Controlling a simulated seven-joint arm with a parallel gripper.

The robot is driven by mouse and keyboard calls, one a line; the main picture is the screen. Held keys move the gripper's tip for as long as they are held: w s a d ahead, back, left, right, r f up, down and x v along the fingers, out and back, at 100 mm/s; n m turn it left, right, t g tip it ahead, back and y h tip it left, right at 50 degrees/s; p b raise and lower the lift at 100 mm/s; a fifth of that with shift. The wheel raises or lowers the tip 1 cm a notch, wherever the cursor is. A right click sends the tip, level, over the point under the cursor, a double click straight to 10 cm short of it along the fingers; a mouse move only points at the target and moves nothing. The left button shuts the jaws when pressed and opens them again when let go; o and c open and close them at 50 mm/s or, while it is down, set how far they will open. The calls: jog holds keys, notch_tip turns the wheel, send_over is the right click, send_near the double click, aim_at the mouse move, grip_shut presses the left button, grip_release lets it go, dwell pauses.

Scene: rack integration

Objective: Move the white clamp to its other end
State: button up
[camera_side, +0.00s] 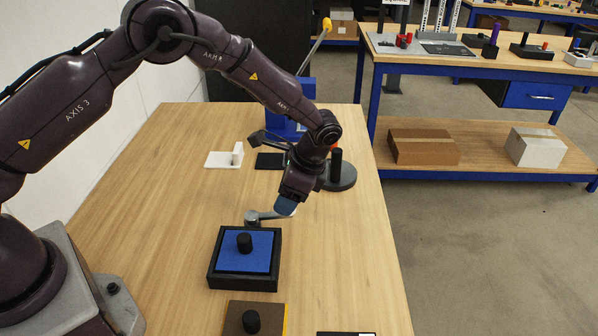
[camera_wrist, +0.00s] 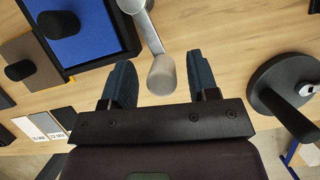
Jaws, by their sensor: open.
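A light grey-white lever (camera_side: 268,215), which may be the clamp, lies beside the far edge of a black box with a blue top (camera_side: 259,247). Its round pivot is at the left and its arm reaches right towards my gripper (camera_side: 286,207). In the wrist view, the lever's rounded knob (camera_wrist: 162,74) is between my two open blue fingers (camera_wrist: 162,82), with a gap on both sides. A small white upright block (camera_side: 238,153) stands at the right end of a flat white plate (camera_side: 217,160), farther back and apart from my gripper.
A black round base with a post (camera_side: 340,175) stands right of my gripper. A blue device with a yellow-tipped lever (camera_side: 290,115) is behind. A brown block with a black knob (camera_side: 252,317) is at the front.

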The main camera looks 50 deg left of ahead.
jog(key=v, duration=1.1)
jog(key=shift+r, duration=0.25)
jog(key=s+a+r+n+t+h, duration=0.1)
jog(key=s+a+r+n+t, duration=0.1)
jog(key=s+r, duration=0.3)
jog(key=s+a+r+n+t+h, duration=0.1)
jog(key=s+a+r+n+t, duration=0.2)
jog(key=s, duration=1)
jog(key=s+a+r+n+t+h, duration=0.1)
jog(key=s+a+r+n+t, duration=0.1)
jog(key=s+r+n, duration=0.3)
jog(key=s+r+t, duration=0.1)
jog(key=s+r, duration=0.3)
jog(key=shift+s+a+h, duration=0.25)
jog(key=shift+a+h, duration=0.05)
dwell(0.3)
